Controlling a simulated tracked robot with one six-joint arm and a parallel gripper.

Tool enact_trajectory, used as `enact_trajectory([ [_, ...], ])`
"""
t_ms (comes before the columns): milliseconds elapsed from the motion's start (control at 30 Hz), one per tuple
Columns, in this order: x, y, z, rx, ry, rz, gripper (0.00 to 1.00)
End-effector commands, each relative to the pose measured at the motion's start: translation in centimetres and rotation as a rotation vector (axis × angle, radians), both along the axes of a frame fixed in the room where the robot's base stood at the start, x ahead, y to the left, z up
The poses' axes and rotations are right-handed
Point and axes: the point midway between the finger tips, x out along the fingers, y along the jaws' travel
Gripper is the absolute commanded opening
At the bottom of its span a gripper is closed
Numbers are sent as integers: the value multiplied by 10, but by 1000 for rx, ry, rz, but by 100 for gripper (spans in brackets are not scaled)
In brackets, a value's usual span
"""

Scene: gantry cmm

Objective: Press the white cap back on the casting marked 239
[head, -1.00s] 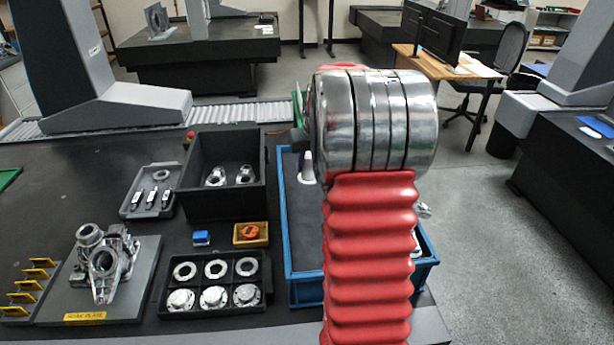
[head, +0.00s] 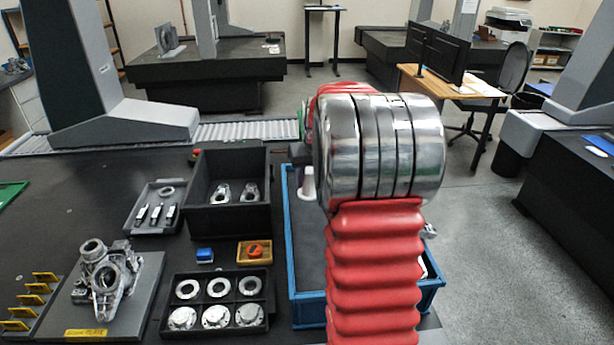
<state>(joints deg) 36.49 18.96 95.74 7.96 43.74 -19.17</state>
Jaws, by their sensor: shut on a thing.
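My red and silver arm (head: 375,250) stands in front of the blue-rimmed tray (head: 310,312) and hides much of it. My gripper is hidden behind the arm, so its jaws and anything in them do not show. A small white tapered thing (head: 307,184) stands in the tray's far left part, just left of the arm; I cannot tell if it is the white cap. A bit of shiny metal (head: 429,231) shows at the tray's right side, mostly hidden. No number 239 is readable, so I cannot tell which casting is marked so.
Left of the tray are a black bin (head: 228,222) with two metal parts, a black sectioned tray (head: 215,275) of rings and flanges, an orange-topped block (head: 254,252), a blue block (head: 205,255) and a metal casting (head: 106,275) on a grey plate. Open floor lies right.

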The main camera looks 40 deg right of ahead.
Motion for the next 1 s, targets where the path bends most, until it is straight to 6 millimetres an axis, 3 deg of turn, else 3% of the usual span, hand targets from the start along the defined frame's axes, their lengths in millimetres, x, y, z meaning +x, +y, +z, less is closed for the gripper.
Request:
enact_trajectory([
  [167,16,50,-18,2,1,65,10],
  [400,32,143,-51,3,2,185,10],
  [700,26,255,-90,1,2,334,10],
  [833,20,283,-100,0,1,371,10],
  [1000,18,293,-104,-1,-1,386,10],
])
